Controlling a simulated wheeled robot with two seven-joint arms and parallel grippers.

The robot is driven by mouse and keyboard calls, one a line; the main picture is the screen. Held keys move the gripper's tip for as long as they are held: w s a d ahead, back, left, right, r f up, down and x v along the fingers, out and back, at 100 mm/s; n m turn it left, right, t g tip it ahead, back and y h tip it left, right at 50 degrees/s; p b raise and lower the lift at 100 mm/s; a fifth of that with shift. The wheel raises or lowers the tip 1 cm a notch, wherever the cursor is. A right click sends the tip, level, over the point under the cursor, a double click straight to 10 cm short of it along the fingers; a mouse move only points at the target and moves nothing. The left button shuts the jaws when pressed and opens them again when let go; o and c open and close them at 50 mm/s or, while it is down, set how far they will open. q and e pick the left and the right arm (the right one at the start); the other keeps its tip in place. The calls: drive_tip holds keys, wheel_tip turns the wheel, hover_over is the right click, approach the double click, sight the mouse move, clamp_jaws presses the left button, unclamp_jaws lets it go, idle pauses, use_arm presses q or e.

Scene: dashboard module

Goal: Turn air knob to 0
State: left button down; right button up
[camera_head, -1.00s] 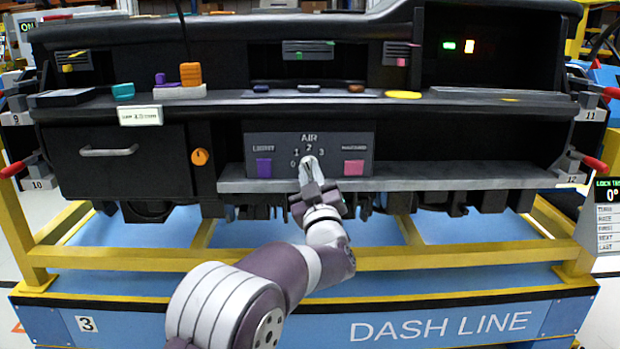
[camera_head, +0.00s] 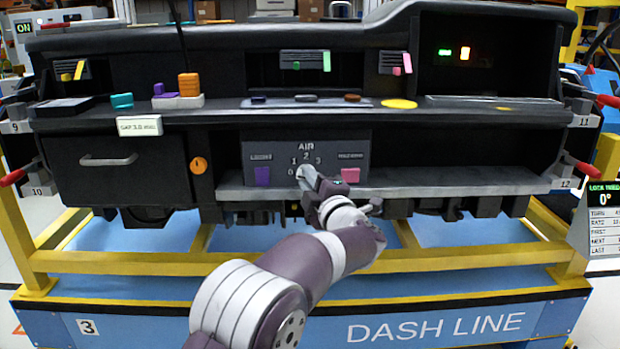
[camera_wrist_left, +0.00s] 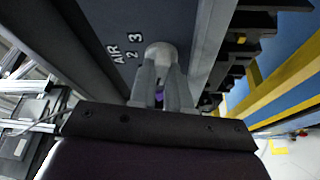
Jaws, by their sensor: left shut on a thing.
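The grey panel (camera_head: 270,152) under the dash carries the word AIR and the marks 0, 1, 2 and 3. The air knob (camera_wrist_left: 160,51) is pale and round in the left wrist view, with the 2 and 3 beside it. My left gripper (camera_head: 307,176) is shut on the knob, and its fingers (camera_wrist_left: 162,75) reach it from below in the wrist view. In the head view the gripper comes in from the lower right and covers most of the knob. I cannot tell which mark the knob points at. My right gripper does not show.
A purple button (camera_head: 262,176) and a pink button (camera_head: 350,175) flank the knob. A grey ledge (camera_head: 440,184) runs just below the panel. A drawer (camera_head: 118,165) and an orange knob (camera_head: 198,165) are to the left. A yellow frame (camera_head: 480,256) stands below.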

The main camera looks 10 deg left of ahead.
use_arm(q)
drive_tip(key=shift+n+g+h+p, duration=0.3)
drive_tip(key=shift+n+g+p, duration=0.15)
drive_tip(key=shift+n, duration=0.85)
drive_tip(key=c, duration=1.1)
unclamp_jaws()
drive_tip(key=shift+r, duration=0.1)
drive_tip(key=p+v, duration=0.3)
drive_tip(key=v, duration=0.9)
drive_tip(key=shift+s+d+r, duration=0.1)
drive_tip(key=shift+s+d, duration=0.2)
